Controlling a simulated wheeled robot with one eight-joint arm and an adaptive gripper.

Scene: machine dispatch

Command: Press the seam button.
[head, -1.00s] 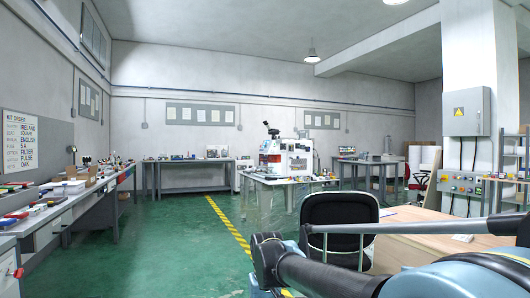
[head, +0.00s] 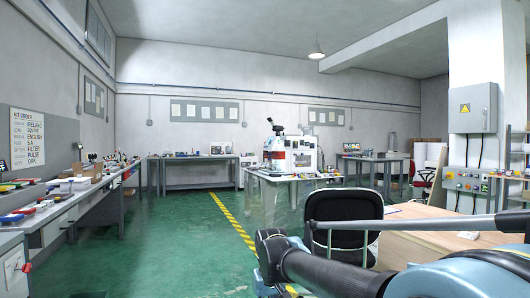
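No button can be made out as the seam button, since no label is readable. A control panel with several small coloured buttons (head: 467,184) is on the pillar at the right, below a grey electrical box. A red knob or button (head: 26,267) sits on a pale box front at the lower left edge. A white machine with a red part (head: 276,152) stands on a table in the middle distance. My gripper is not in view.
A long workbench (head: 75,212) with boxes and parts runs along the left wall. A black office chair (head: 343,207) and a wooden desk (head: 420,246) stand near my arm at the right. The green floor (head: 165,250) is clear left of the yellow striped line (head: 231,220).

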